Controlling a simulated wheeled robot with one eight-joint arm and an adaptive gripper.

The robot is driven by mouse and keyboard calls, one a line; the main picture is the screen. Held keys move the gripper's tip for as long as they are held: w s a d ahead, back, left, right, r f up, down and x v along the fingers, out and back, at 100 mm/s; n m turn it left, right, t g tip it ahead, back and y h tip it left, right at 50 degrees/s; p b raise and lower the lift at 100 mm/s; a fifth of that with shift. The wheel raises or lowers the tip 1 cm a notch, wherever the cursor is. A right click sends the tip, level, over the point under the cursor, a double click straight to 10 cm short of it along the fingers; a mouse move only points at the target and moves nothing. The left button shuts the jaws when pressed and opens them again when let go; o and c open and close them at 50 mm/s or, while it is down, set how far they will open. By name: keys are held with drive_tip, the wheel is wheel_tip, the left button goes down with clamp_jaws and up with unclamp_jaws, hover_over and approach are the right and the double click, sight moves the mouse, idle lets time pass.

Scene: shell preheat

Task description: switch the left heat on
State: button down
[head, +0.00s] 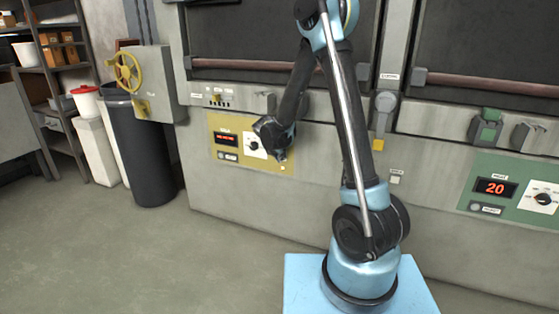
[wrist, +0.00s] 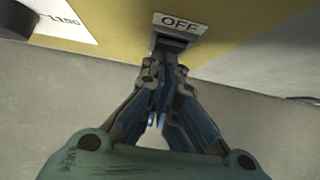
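The left control panel (head: 222,122) is yellow, with a red-lit display (head: 227,139) and a dial (head: 253,146). In the wrist view the yellow panel (wrist: 115,35) carries an OFF label (wrist: 180,22) with a dark switch (wrist: 172,44) directly below it. My gripper (wrist: 164,66) has its fingers together, tips at or very near this switch; I cannot tell whether they touch. Nothing shows between the fingers. In the head view my gripper (head: 281,156) is at the yellow panel's right side, and the switch is hard to make out there.
A green panel (head: 481,187) with a display reading 20 (head: 495,188) is at the right. A yellow handwheel (head: 127,72) and a dark bin (head: 148,150) stand at the left. The floor (head: 120,250) in front of the wall is clear.

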drive_tip(key=s+a+r, duration=0.4)
drive_tip(key=s+r, duration=0.1)
drive_tip(key=s, duration=0.6)
drive_tip(key=s+d+r+m+g, duration=0.25)
drive_tip(key=s+d+m, duration=0.4)
drive_tip(key=d, duration=0.35)
drive_tip(key=s+d+r+m+g, duration=0.1)
drive_tip(key=s+d+r+m, duration=0.4)
drive_tip(key=d+m, duration=0.4)
drive_tip(key=s+d+f+m+y, duration=0.1)
drive_tip(key=s+d+m, duration=0.3)
drive_tip(key=s+m, duration=0.4)
drive_tip(key=s+d+f+m+g+y, duration=0.1)
drive_tip(key=s+d+f+m, duration=0.3)
drive_tip(key=s+m, duration=0.4)
drive_tip(key=s, duration=0.5)
drive_tip(key=shift+y, duration=0.3)
drive_tip(key=shift+d+g, duration=0.1)
drive_tip(key=shift+g, duration=0.15)
